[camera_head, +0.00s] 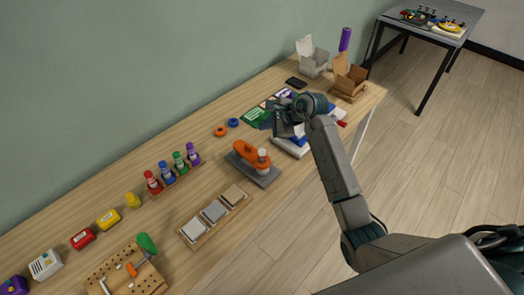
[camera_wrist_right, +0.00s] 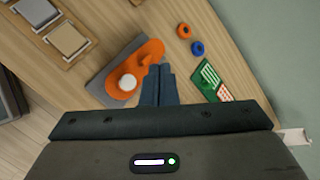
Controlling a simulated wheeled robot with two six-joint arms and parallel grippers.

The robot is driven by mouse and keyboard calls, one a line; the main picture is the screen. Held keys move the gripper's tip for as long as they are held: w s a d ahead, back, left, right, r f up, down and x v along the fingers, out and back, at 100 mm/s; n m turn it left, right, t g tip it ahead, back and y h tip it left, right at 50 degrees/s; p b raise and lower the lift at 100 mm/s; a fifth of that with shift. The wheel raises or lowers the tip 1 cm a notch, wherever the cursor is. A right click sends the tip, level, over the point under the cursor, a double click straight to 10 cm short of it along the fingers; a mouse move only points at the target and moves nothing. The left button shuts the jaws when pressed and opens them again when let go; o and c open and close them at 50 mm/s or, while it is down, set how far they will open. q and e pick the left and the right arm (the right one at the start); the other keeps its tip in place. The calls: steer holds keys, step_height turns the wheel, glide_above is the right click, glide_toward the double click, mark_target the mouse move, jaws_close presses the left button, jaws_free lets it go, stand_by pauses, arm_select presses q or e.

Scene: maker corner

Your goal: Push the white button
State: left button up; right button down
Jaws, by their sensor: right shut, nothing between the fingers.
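A white round knob (camera_head: 263,154) sits at one end of an orange piece (camera_head: 246,151) on a grey base (camera_head: 262,177). It is the white round part I see nearest my gripper; I cannot tell for sure that it is the button. In the right wrist view the knob (camera_wrist_right: 127,83) is left of my right gripper (camera_wrist_right: 160,68). That gripper is shut and empty, its fingers overlapping the orange piece's edge in the picture; contact cannot be told. In the head view the right gripper (camera_head: 279,124) is above the bench, beyond the knob. My left gripper is out of view.
A wooden holder (camera_head: 216,220) with pale square pads lies left of the grey base. Orange and blue rings (camera_head: 221,131), a green card (camera_head: 254,115) and open cardboard boxes (camera_head: 350,84) lie around the gripper.

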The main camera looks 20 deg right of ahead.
steer(key=shift+f, duration=0.1)
steer(key=b, duration=0.4)
glide_above(260, 150)
steer(key=s+d, duration=0.1)
steer(key=s, duration=0.1)
steer(key=f, duration=0.7)
steer(key=shift+w+d+f, duration=0.2)
steer(key=shift+w+f, duration=0.05)
steer(key=shift+f, duration=0.1)
steer(key=shift+f+b, duration=0.5)
steer(key=shift+b, duration=0.1)
steer(key=shift+f, duration=0.1)
stand_by(0.5)
steer(key=shift+f+b, duration=0.3)
steer(key=shift+b, duration=0.25)
steer(key=shift+f+b, duration=0.6)
steer(key=shift+f, duration=0.05)
stand_by(0.5)
steer(key=shift+r, duration=0.1)
steer(key=shift+r+p, duration=0.5)
steer(key=shift+r, duration=0.45)
